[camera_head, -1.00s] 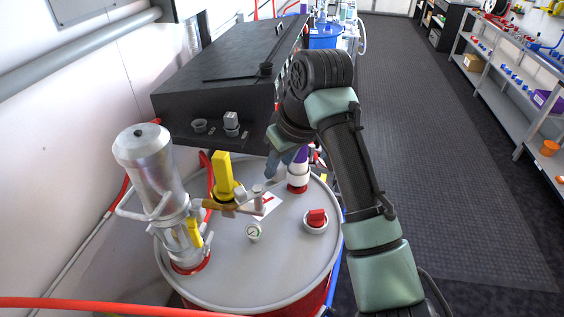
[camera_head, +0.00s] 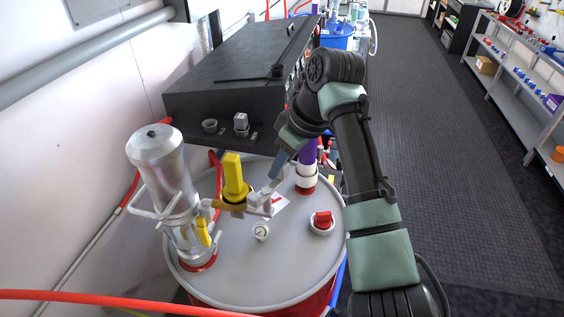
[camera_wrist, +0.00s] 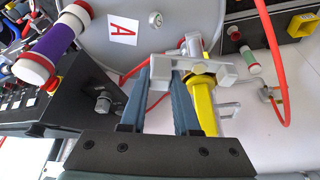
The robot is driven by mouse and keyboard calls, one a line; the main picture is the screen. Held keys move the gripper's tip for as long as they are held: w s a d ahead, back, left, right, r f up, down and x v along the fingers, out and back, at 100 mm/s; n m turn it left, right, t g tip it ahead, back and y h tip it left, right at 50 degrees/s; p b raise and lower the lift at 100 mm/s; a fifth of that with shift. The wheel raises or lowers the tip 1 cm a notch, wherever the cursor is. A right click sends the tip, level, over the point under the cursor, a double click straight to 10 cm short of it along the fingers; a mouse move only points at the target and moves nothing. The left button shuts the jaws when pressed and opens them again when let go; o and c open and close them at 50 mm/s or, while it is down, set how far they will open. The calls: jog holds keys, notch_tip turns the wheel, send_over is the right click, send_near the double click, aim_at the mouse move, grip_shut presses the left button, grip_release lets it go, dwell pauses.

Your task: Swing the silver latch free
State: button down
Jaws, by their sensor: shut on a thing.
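The silver latch (camera_wrist: 222,66) is a pale grey metal piece over the yellow handle (camera_wrist: 204,104) in the wrist view. My gripper (camera_wrist: 168,66) is shut on the latch's near end, with a blue-grey finger on each side. In the head view my gripper (camera_head: 272,190) reaches down to the latch (camera_head: 262,204) from the upper right. The yellow handle (camera_head: 234,174) stands upright just left of it, on a brass-coloured fitting beside the silver pump cylinder (camera_head: 160,162). My fingers partly hide the latch's held end.
The grey drum lid (camera_head: 290,250) below carries a red-capped fitting (camera_head: 322,221), a small gauge (camera_head: 260,231) and a purple-and-white tube (camera_head: 307,165). A black cabinet (camera_head: 240,90) stands behind. A red hose (camera_head: 100,300) crosses the front. The floor at right is clear.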

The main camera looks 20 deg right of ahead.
jog(key=c, duration=0.6)
grip_release()
jog(key=shift+c, duration=0.2)
jog(key=b+v, duration=0.2)
jog(key=v, duration=1.1)
jog(key=shift+a, duration=0.1)
